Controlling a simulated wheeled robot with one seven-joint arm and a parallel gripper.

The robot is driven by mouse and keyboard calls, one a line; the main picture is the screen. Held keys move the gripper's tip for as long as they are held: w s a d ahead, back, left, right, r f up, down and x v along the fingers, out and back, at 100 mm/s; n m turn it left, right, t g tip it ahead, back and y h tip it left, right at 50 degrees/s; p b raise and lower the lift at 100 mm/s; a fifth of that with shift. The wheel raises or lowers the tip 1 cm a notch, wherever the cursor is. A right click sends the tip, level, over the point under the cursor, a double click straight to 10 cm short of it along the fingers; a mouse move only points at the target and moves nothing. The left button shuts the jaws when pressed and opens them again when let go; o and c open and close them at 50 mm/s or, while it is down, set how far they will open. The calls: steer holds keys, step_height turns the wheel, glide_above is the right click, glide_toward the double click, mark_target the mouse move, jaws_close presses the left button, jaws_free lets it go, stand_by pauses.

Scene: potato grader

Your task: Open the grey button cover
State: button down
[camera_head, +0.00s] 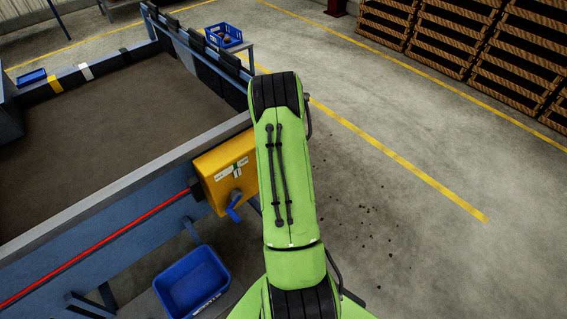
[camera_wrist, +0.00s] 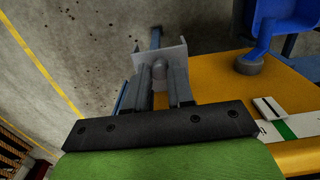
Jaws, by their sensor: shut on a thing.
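The grey button cover (camera_wrist: 176,51) shows in the wrist view as a light grey plate at the left end of the yellow box (camera_wrist: 225,88). A rounded grey part shows between the fingertips. The fingers hide much of the cover, and I see no button. How far the cover is tilted I cannot tell. In the head view the yellow box (camera_head: 224,163) is on the machine's side, and my green arm hides my gripper and the cover.
A blue lever (camera_head: 233,206) sticks out from the yellow box and also shows in the wrist view (camera_wrist: 266,38). A red cord (camera_head: 100,244) runs along the machine's side. A blue crate (camera_head: 192,282) stands below. Floor to the right is clear; stacked wooden crates (camera_head: 470,50) stand behind.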

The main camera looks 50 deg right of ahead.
steer(key=shift+w+r+g, duration=0.15)
steer(key=shift+w+g, duration=0.05)
steer(key=shift+g, duration=0.2)
steer(key=c, duration=1)
jaws_free()
steer(key=shift+d, duration=0.1)
step_height(320, 180, up, 16)
steer(key=w, duration=0.1)
steer(key=shift+w+f+p, duration=0.2)
steer(key=shift+p, duration=0.15)
steer(key=shift+d, duration=0.1)
